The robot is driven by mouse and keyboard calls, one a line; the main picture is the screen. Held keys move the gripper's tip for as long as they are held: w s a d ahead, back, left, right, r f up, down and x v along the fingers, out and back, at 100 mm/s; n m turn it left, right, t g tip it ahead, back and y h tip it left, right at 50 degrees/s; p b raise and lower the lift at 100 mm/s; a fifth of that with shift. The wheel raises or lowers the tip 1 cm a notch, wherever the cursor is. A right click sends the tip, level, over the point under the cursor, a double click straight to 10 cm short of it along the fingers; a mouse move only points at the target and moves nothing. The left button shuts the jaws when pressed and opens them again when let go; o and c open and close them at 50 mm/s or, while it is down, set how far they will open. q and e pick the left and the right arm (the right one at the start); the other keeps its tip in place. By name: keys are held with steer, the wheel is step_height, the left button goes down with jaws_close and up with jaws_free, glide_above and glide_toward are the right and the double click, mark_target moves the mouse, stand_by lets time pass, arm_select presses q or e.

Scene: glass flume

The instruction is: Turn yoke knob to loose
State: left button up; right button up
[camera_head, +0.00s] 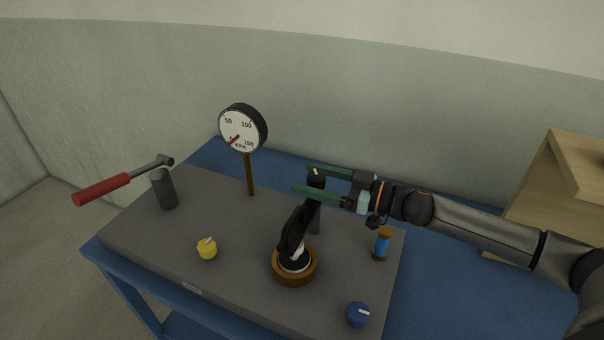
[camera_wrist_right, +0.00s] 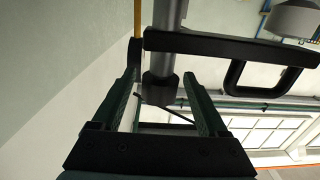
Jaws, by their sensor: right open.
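The black yoke (camera_head: 291,237) leans over a round brown base (camera_head: 295,270) with a white part in its middle. A dark knob with a small white mark (camera_head: 316,178), which looks like the yoke knob, sits at the yoke's upper end. My right gripper (camera_head: 301,178) has green fingers that are open, one on each side of this knob. In the right wrist view, a dark cylinder (camera_wrist_right: 160,89), likely the same knob, shows between the spread fingers (camera_wrist_right: 162,76); I cannot tell whether they touch it. My left gripper is not in view.
A yellow knob (camera_head: 207,249) and a blue knob (camera_head: 358,315) sit on the grey bench top (camera_head: 240,219). A kPa gauge (camera_head: 243,129) stands behind. A red-handled lever (camera_head: 102,189) is at left, a blue cylinder (camera_head: 382,244) at right. A wooden box (camera_head: 537,184) stands far right.

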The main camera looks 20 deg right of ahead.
steer(key=shift+x, duration=1.25)
jaws_close()
